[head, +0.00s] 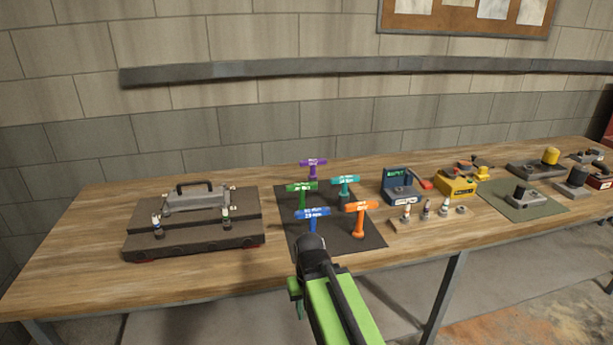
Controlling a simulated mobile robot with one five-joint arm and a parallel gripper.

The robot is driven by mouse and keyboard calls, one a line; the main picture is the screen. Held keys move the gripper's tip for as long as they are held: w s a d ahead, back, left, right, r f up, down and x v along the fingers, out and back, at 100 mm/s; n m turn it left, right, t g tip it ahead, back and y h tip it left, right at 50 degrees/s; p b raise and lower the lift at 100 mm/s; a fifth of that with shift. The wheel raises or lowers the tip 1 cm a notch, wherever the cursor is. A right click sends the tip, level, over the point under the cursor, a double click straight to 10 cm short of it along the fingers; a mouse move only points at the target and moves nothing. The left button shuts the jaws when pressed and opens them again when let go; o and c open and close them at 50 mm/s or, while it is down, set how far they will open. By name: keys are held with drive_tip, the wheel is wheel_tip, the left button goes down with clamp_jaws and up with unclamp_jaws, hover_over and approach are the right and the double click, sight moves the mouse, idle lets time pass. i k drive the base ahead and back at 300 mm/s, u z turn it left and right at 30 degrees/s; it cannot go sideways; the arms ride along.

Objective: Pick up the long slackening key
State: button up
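Several T-handled keys stand upright on a dark mat (376,240): a purple key (313,163) at the back, a green key (301,188), a teal key (345,182), a blue key (312,213) and an orange key (360,208). Their handles bear labels too small to read surely, so I cannot tell which is the long slackening key. My gripper (311,243) is at the front edge of the mat, just in front of the blue key in the picture. Its fingers are not clearly visible, and the lower part of the blue key is partly hidden behind it.
A dark case with a grey handled block (196,197) stands on the left. To the right are a wooden strip with small plugs (427,212), a blue device (400,186), a yellow box (456,185) and a green mat (495,203). The wooden table (75,240) is clear at far left.

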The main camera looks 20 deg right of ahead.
sight(312, 176)
drive_tip(key=u, duration=4.7)
drive_tip(key=i, duration=0.1)
drive_tip(key=z, duration=2.6)
drive_tip(key=k, duration=0.2)
drive_tip(key=u, duration=1.95)
drive_tip(key=k, duration=2.1)
drive_tip(key=z, duration=1.8)
drive_tip(key=i, duration=1)
